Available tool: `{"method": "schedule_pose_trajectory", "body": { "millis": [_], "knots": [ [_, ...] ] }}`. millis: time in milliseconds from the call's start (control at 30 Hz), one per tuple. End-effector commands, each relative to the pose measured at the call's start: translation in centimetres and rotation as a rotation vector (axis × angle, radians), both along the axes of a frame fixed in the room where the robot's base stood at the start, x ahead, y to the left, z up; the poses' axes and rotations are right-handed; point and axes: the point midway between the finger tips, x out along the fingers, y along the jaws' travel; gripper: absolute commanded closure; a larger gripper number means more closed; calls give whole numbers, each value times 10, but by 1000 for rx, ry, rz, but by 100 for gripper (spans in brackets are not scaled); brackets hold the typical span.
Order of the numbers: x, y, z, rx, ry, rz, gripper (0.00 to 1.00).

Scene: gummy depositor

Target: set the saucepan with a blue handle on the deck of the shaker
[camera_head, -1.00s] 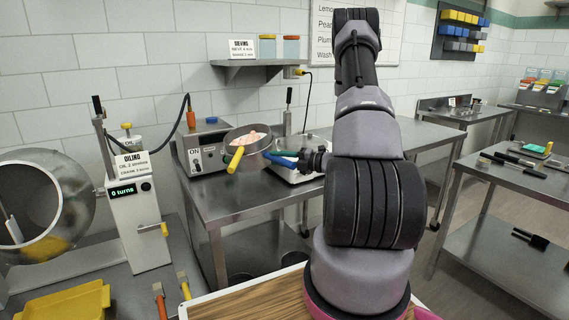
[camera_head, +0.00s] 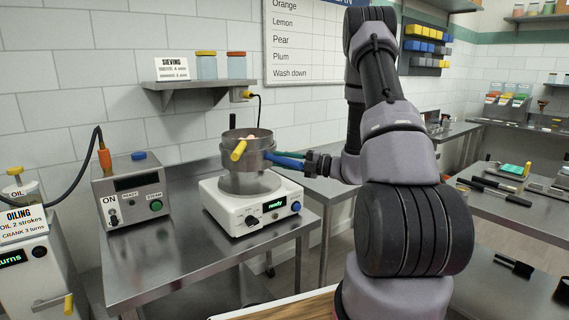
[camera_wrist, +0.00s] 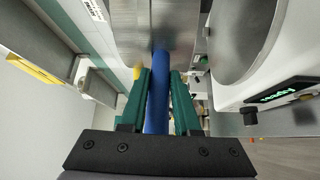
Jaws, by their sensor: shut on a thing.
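The saucepan (camera_head: 262,145) is a steel pan with pale pinkish contents, a yellow grip (camera_head: 238,151) on its near side and a blue handle (camera_head: 285,161). My gripper (camera_head: 305,161) is shut on the blue handle; in the wrist view the green fingers lie on both sides of the blue handle (camera_wrist: 157,95). The pan is roughly level above the shaker (camera_head: 232,213), a white machine with a round metal deck and a green "ready" display. In the wrist view the deck (camera_wrist: 240,40) lies beside the pan wall (camera_wrist: 150,30), with a narrow gap between them. The pan hides part of the deck.
A grey control box (camera_head: 130,190) with a green button stands left of the shaker on the steel table (camera_head: 170,260). A wall shelf (camera_head: 200,85) with jars and a sieving sign is above. The oiling machine (camera_head: 25,245) is at the far left.

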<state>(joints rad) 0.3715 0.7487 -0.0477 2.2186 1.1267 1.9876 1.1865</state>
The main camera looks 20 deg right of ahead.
Motion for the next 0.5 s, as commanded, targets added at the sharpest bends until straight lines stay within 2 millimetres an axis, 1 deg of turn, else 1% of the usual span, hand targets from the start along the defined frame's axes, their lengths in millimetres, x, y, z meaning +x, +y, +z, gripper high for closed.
{"method": "schedule_pose_trajectory", "body": {
  "millis": [267, 367, 500],
  "knots": [
    [0, 0, 0, 5, -2, -1, 100],
    [1, 0, -4, 5, -1, -2, 100],
    [1, -1, -16, 6, 0, -2, 100]
  ]
}}
